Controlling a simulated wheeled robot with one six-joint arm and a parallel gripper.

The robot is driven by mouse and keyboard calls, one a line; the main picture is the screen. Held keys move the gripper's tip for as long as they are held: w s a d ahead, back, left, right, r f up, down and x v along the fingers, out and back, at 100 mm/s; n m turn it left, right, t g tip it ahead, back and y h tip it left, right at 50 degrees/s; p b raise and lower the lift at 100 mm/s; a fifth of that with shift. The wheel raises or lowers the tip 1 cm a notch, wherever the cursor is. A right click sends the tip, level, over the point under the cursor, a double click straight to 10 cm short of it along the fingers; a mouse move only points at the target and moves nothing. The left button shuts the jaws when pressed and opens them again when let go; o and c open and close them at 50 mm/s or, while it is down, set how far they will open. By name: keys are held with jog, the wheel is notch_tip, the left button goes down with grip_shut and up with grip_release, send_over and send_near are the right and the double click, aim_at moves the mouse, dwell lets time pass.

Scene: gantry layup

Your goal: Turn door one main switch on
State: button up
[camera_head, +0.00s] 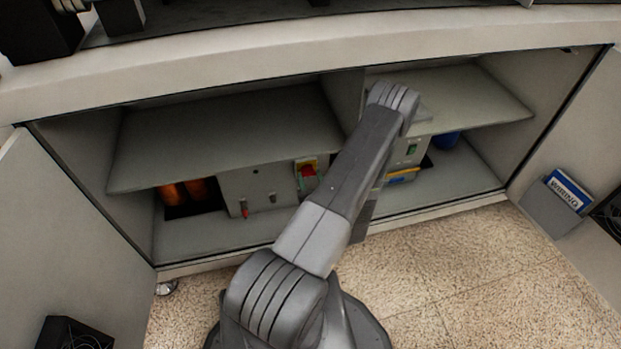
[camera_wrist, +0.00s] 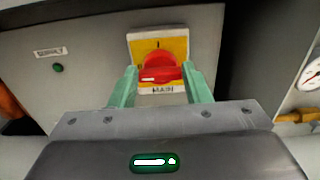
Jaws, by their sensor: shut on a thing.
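The main switch is a red rotary knob (camera_wrist: 160,68) on a yellow plate (camera_wrist: 180,46) marked "I" at the top, with "MAIN" below. Its handle bar lies about horizontal, with a white mark on its left part. My gripper (camera_wrist: 160,73) is shut on the knob, with one green finger at each side. My arm hides the gripper there.
A shelf (camera_head: 225,135) hangs low over the panel. A small green button (camera_wrist: 58,67) sits left of the switch, and a gauge (camera_wrist: 311,73) is at the right. Open doors stand at both sides; the right one holds a blue binder (camera_head: 566,191). Orange cylinders (camera_head: 185,191) lie left.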

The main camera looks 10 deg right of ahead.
jog(key=shift+c, duration=0.6)
jog(key=shift+m, duration=0.3)
jog(key=m+b, duration=0.1)
jog(key=m, duration=0.2)
jog(key=shift+d, duration=0.1)
jog(key=m+b, duration=0.1)
jog(key=m, duration=0.4)
jog(key=shift+d, duration=0.1)
jog(key=m, duration=0.4)
jog(key=shift+f+m, duration=0.1)
jog(key=shift+m, duration=0.3)
jog(key=m, duration=0.4)
jog(key=shift+f, duration=0.1)
jog(key=shift+m, duration=0.4)
jog(key=shift+d, duration=0.1)
